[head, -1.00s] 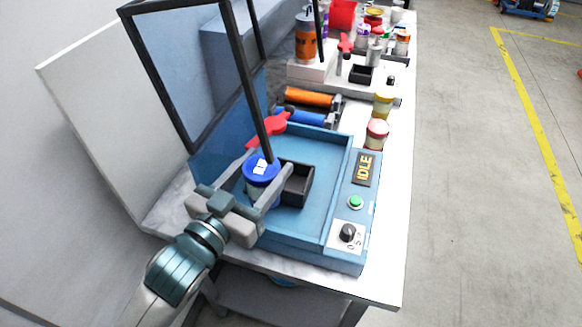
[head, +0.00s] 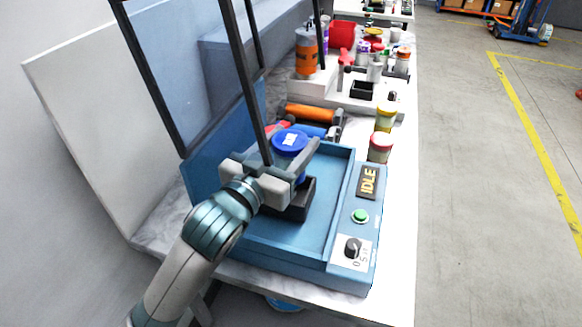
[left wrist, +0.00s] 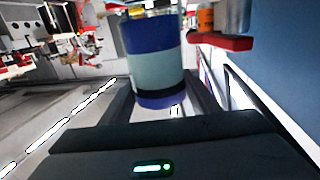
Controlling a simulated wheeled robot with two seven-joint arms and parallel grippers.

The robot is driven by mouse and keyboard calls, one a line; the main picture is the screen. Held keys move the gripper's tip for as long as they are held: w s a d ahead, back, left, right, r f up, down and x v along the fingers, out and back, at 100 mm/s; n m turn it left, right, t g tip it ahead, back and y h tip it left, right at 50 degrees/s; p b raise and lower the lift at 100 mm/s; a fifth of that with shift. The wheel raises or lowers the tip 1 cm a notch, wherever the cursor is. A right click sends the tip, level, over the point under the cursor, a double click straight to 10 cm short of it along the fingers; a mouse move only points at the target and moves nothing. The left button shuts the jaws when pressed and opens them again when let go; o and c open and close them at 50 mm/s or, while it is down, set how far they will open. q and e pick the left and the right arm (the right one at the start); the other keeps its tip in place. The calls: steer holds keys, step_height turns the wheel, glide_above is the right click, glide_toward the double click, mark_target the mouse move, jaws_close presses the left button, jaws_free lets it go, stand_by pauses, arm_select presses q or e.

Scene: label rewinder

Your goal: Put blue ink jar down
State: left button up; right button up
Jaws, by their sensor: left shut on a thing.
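The blue ink jar (head: 290,141) has a blue lid with a white label on top. My left gripper (head: 297,158) is shut on it and holds it upright over the far end of the black square holder (head: 290,211) in the blue machine tray (head: 316,237). Whether the jar touches anything below cannot be told. In the left wrist view the jar (left wrist: 153,62) stands between the fingers, with a blue body and a pale band. The gripper hides part of the holder and the jar's lower body. My right gripper is not in view.
The machine front has an IDLE display (head: 368,181), a green button (head: 360,216) and a black knob (head: 353,247). Dark frame posts (head: 246,85) rise close to my left gripper. The tray's right part is clear.

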arm_select(q)
step_height(320, 180, down, 3)
steer(key=shift+s+a+f, duration=0.1)
steer(key=shift+f, duration=0.05)
steer(key=shift+f, duration=0.1)
steer(key=shift+f, duration=0.3)
steer(key=shift+f+p, duration=0.35)
steer(key=shift+f, duration=1.05)
steer(key=shift+f, duration=0.1)
steer(key=o, duration=1.4)
steer(key=shift+f, duration=0.1)
steer(key=shift+c, duration=0.2)
